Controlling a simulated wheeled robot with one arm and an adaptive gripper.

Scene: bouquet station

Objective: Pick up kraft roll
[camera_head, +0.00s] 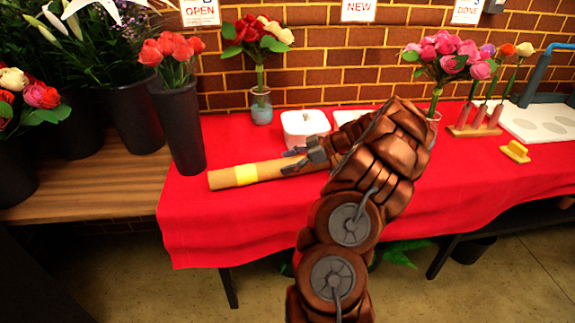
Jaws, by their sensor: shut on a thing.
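The kraft roll (222,179) is a long tan-brown tube with a yellow band near its left end. It lies across the red-covered table, or just above it; I cannot tell which. My gripper (293,160) is at the roll's middle, its grey fingers shut on it. My copper-coloured arm hides the right part of the roll.
A white box (304,126) stands just behind the roll. A tall black vase (180,125) of red roses is to the left. A glass vase with flowers (261,106) stands at the back. A yellow object (515,151) lies on the right. The red table (480,185) is clear at front right.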

